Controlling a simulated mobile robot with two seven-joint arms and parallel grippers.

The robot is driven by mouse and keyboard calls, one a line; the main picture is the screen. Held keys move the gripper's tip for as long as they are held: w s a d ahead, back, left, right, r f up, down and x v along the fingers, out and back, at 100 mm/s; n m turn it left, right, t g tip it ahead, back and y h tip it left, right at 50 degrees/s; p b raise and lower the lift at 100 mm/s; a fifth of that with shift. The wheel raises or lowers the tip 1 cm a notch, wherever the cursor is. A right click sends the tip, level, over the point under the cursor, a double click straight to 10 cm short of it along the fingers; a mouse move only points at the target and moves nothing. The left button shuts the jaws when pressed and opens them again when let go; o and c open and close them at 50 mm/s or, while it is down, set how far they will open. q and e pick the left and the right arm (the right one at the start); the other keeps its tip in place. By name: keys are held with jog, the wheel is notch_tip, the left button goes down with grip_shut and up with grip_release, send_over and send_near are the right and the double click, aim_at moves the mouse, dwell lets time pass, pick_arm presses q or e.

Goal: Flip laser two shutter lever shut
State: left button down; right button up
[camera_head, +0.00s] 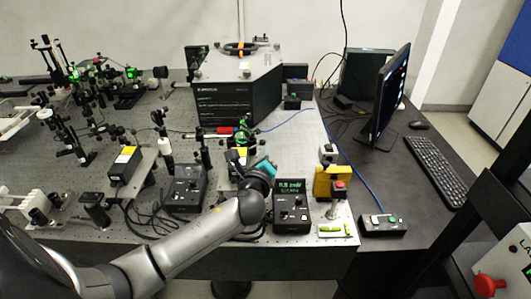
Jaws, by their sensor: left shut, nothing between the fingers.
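My left arm comes in from the lower left, and its gripper (263,168) is at the middle of the bench, with teal parts at its tip. The gripper is shut and appears empty. It is close to a box with a yellow label (238,157), partly hidden behind my wrist, which could be a laser head. A second black box with a yellow label (125,165) lies to the left on a grey plate. The shutter lever of laser two is too small or hidden to make out, and I cannot tell whether the gripper touches anything. My right gripper is not in view.
Control boxes stand left (186,187) and right (291,212) of my wrist, the right one with a green display. A yellow block (330,182) and a red button (339,186) are further right. A large grey-and-black instrument (238,90) stands behind. Optics crowd the left.

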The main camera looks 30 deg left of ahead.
pick_arm(q)
jog(key=n, duration=0.1)
jog(key=r+n, duration=0.1)
jog(key=a+n, duration=0.1)
jog(key=shift+s+r+t+h, duration=0.15)
jog(key=shift+s+t+h, duration=0.15)
jog(key=shift+t, duration=0.1)
jog(key=n+b, duration=0.1)
jog(key=a+r+n, duration=0.1)
jog(key=n, duration=0.1)
jog(key=s+a+n+t+b, duration=0.1)
jog(key=n, duration=0.1)
jog(key=shift+r+b, duration=0.35)
jog(key=shift+s+d, duration=0.1)
